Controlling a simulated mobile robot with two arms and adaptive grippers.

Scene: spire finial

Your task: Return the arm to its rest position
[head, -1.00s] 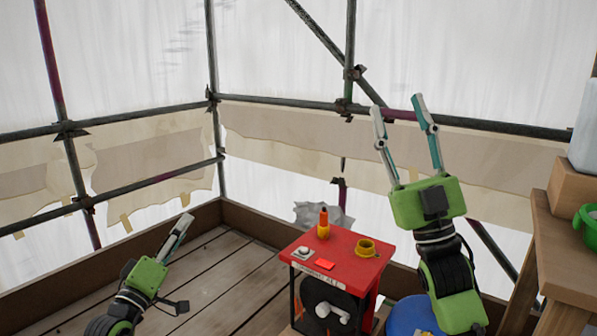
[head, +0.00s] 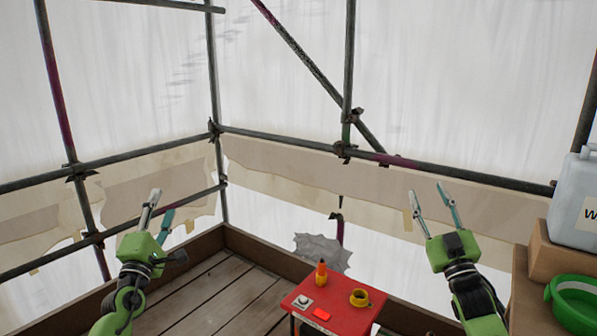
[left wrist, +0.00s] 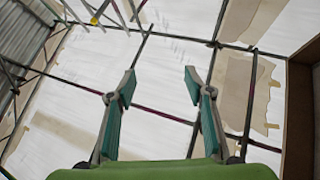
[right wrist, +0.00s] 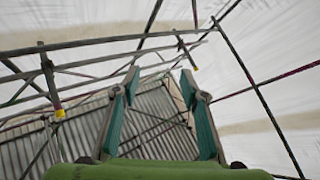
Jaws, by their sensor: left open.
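My left gripper (head: 158,215) is raised at the left in the head view, fingers pointing up, above the plank floor. In the left wrist view its fingers (left wrist: 158,90) are wide apart with nothing between them. My right gripper (head: 432,208) is raised at the right in the head view, to the right of the red-topped box. In the right wrist view its fingers (right wrist: 160,85) are apart and empty. Both grippers are clear of every object.
The red box (head: 332,318) carries an orange-tipped piece (head: 321,273), a yellow ring (head: 359,298) and a white button (head: 302,302). Scaffold poles (head: 290,137) and sheeting surround the deck.

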